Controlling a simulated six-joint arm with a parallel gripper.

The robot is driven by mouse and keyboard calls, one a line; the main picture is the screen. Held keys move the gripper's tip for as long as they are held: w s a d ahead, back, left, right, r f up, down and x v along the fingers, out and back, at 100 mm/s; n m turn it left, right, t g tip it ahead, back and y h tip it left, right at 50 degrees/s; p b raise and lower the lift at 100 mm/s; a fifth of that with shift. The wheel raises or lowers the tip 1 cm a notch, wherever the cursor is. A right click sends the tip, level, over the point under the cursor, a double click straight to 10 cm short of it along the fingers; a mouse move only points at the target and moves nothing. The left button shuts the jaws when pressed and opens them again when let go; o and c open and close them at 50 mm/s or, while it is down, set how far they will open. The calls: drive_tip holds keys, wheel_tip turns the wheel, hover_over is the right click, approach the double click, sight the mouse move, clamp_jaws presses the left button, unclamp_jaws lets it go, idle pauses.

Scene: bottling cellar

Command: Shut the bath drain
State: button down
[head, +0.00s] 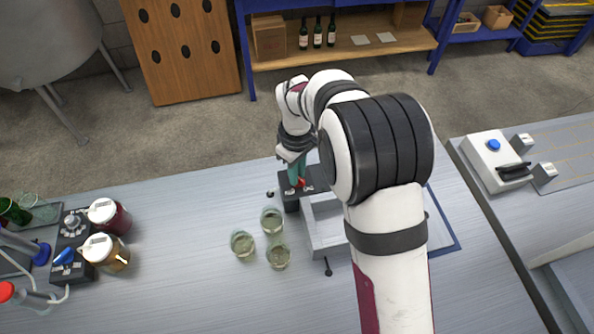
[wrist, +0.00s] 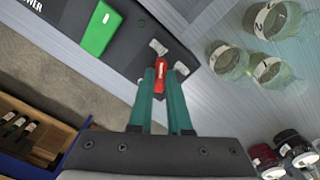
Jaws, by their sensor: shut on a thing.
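A red lever (wrist: 160,77) with grey end pieces sits at the edge of a dark control box (wrist: 118,42). In the head view the red lever (head: 300,183) shows at the box (head: 291,203), just below my fingers. My gripper (wrist: 161,72) has its two teal fingers shut on the red lever, one on each side. It also shows in the head view (head: 297,174), pointing down at the box. The pale grey bath (head: 322,222) stands right beside the box. My arm hides much of the bath, and its drain opening cannot be made out.
Three glasses (head: 271,221) stand left of the bath; they also show in the wrist view (wrist: 270,72). A green switch (wrist: 100,28) marked POWER is on the box. Lidded jars (head: 107,252) stand farther left. A white device (head: 492,160) is at right.

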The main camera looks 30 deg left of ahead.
drive_tip(key=shift+n, duration=0.8)
drive_tip(key=c, duration=0.9)
unclamp_jaws()
drive_tip(key=shift+o, duration=0.2)
drive_tip(key=shift+r, duration=0.1)
wheel_tip(320, 180, up, 16)
drive_tip(key=shift+f, duration=0.2)
